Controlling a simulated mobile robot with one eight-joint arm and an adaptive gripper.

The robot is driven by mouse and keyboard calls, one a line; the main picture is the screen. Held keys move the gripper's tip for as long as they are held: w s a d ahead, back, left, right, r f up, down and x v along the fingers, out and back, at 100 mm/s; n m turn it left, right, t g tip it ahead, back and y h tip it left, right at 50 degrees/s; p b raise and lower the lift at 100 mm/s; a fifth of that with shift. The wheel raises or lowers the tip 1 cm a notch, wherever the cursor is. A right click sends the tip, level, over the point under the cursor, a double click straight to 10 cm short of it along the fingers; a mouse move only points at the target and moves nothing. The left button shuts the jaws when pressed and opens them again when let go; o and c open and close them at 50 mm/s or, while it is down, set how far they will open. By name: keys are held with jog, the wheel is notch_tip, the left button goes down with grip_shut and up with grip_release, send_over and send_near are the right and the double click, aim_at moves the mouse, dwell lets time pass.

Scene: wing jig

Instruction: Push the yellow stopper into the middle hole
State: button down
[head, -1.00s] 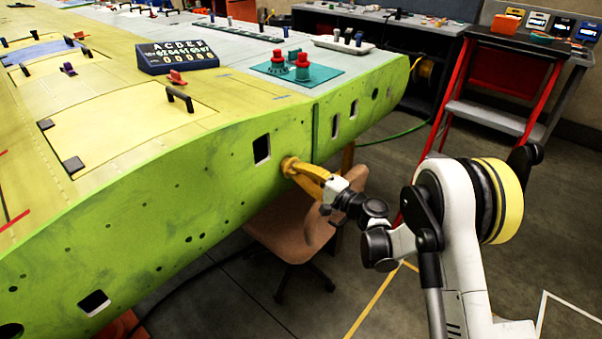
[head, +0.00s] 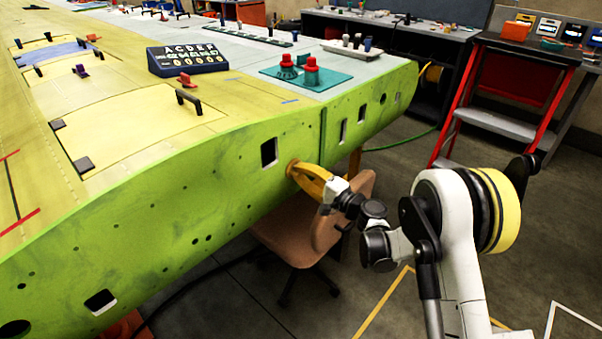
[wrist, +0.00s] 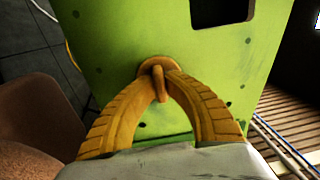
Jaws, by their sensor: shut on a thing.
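The yellow stopper (wrist: 148,69) has a round flange and a narrow tab. In the wrist view it is against the green wing edge face (wrist: 120,40), with its tab between my fingertips. My gripper (wrist: 162,76) has yellow ribbed fingers, closed on that tab. In the head view my gripper (head: 297,170) meets the green face just right of and below a dark square opening (head: 269,152). The stopper's flange covers whatever lies behind it, so I cannot see the hole there or how deep the stopper sits.
A brown chair (head: 290,232) stands on the floor just under my gripper. Red-capped parts (head: 311,66) stand on a teal mat on the wing top. A red step ladder (head: 497,123) is at the right.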

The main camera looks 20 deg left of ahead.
jog(key=c, duration=1.4)
grip_release()
jog(key=shift+a, duration=0.1)
jog(key=v, duration=1.2)
